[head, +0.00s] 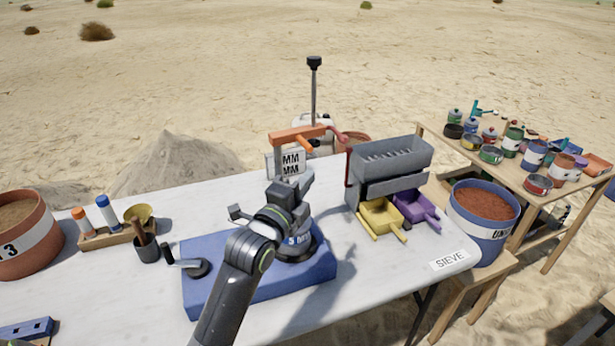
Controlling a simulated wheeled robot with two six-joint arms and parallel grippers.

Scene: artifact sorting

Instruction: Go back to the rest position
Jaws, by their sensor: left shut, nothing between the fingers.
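My left arm comes in from the bottom and reaches over the blue base (215,258) on the white table. My right gripper is not in view.
A grey sieve box (388,165) with yellow (381,217) and purple (416,206) scoops stands to the right. A blue bucket (484,232) and a crowded side table (440,140) are beyond. A red bucket (30,250) and bottle rack (105,238) stand left.

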